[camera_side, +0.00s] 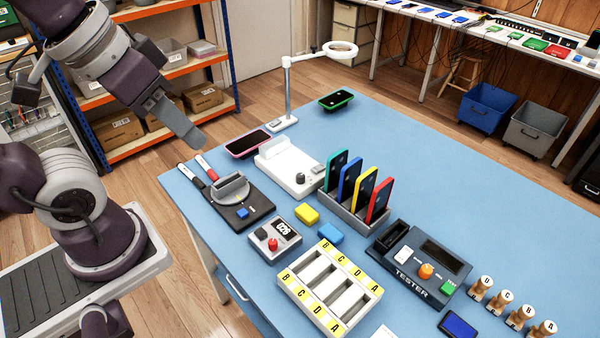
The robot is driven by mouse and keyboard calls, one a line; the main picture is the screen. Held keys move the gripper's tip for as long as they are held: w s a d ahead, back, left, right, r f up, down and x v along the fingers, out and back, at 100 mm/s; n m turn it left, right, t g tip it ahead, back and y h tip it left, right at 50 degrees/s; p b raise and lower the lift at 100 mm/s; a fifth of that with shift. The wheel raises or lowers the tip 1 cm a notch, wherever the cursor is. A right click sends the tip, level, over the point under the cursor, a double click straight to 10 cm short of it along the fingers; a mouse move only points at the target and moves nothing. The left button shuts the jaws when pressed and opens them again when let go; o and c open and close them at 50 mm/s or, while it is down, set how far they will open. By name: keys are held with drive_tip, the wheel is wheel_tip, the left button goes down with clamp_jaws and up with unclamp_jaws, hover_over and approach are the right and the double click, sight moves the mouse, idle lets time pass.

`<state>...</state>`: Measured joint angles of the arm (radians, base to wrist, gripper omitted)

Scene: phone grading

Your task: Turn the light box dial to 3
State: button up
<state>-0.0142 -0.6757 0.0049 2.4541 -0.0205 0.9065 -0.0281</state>
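The light box appears to be the white unit (278,158) with a raised pale panel at its back, on the left part of the blue table. A small dark dial (300,178) sits on its front right; its setting is too small to read. My gripper (192,137) hangs in the air at upper left, left of the light box and apart from everything on the table. Its fingers are seen edge-on, so the gap between them does not show. I see nothing held in it.
A rack of coloured phones (356,213) stands right of the light box. A black device with a grey clamp (232,188) is at left, a tester (424,262) at right. The back right table is clear.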

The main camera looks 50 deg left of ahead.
drive_tip(key=shift+o, duration=1.2)
drive_tip(key=w+n+g+h, duration=0.1)
drive_tip(key=w+n+g, duration=0.1)
drive_tip(key=w, duration=0.7)
drive_tip(key=shift+a+n, duration=0.35)
drive_tip(key=shift+n, duration=0.55)
drive_tip(key=n+g+h, duration=0.3)
drive_tip(key=n+g, duration=0.1)
drive_tip(key=n, duration=0.6)
hover_over(301, 175)
drive_tip(key=a, duration=0.3)
wheel_tip(301, 175, down, 22)
drive_tip(key=r, duration=0.1)
drive_tip(key=shift+n, duration=0.3)
drive_tip(key=x, duration=0.8)
drive_tip(key=shift+w+a+f, duration=0.3)
drive_tip(key=shift+d+f, duration=0.1)
drive_tip(key=shift+f, duration=0.15)
clamp_jaws()
